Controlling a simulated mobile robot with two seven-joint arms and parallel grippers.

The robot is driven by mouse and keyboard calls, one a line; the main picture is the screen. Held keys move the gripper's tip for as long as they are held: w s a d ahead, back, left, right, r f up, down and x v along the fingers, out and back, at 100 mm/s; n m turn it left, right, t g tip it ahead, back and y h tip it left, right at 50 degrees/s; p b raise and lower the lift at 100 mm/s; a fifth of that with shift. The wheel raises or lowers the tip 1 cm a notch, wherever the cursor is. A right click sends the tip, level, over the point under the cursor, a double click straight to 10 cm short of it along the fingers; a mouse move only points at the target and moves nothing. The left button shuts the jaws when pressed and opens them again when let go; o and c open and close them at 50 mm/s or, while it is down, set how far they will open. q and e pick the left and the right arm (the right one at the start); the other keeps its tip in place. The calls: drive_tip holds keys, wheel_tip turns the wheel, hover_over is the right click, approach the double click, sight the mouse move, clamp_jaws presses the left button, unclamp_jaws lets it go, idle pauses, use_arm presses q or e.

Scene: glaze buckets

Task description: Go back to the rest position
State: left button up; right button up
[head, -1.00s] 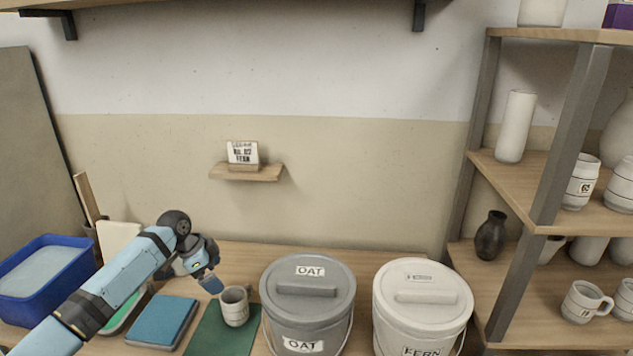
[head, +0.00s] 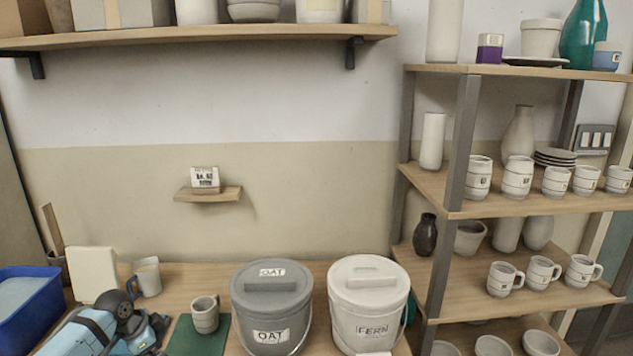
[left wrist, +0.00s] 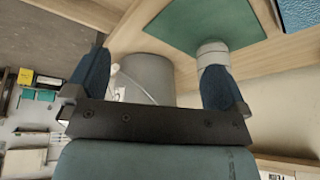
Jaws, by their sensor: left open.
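My left arm comes in at the lower left of the head view, with its gripper (head: 150,335) low by the table's left part. In the left wrist view the two fingers of the left gripper (left wrist: 150,85) stand wide apart with nothing held between them. A grey mug (head: 205,315) stands on the green mat (head: 190,342), to the right of the gripper and apart from it in the head view. Behind the fingers the wrist view shows the mug (left wrist: 212,52), the mat (left wrist: 205,22) and a grey bucket (left wrist: 150,72). My right gripper is not in view.
A grey OAT bucket (head: 272,312) and a white FERN bucket (head: 368,305), both lidded, stand on the table. A blue tub (head: 25,310) is at the left, with a jug (head: 148,278) behind my arm. A shelf rack (head: 455,150) with pottery stands at the right.

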use_arm(q)
drive_tip(key=s+d+f+n+t, duration=0.1)
drive_tip(key=s+f, duration=0.3)
drive_tip(key=s, duration=0.4)
drive_tip(key=s+d+f+n+t, duration=0.1)
drive_tip(key=s+f, duration=0.3)
drive_tip(key=s, duration=0.5)
drive_tip(key=s+d+f+n+t+y, duration=0.1)
drive_tip(key=s+d+f+t, duration=0.1)
drive_tip(key=s+f, duration=0.3)
drive_tip(key=shift+s+d+t, duration=0.2)
drive_tip(key=shift+s+t, duration=0.4)
drive_tip(key=shift+s, duration=1.15)
drive_tip(key=s+d+r+t, duration=0.2)
drive_tip(key=s+r, duration=0.1)
drive_tip(key=s, duration=0.5)
drive_tip(key=w+d+r+n+t+h, duration=0.15)
drive_tip(key=d+n, duration=0.45)
drive_tip(key=d, duration=0.6)
wheel_tip(320, 180, up, 16)
drive_tip(key=s+a+p, duration=0.1)
drive_tip(key=p, duration=2)
drive_tip(key=shift+s+a+m+y, duration=0.25)
drive_tip(key=shift+s+m+y, duration=0.05)
drive_tip(key=shift+s+y, duration=0.05)
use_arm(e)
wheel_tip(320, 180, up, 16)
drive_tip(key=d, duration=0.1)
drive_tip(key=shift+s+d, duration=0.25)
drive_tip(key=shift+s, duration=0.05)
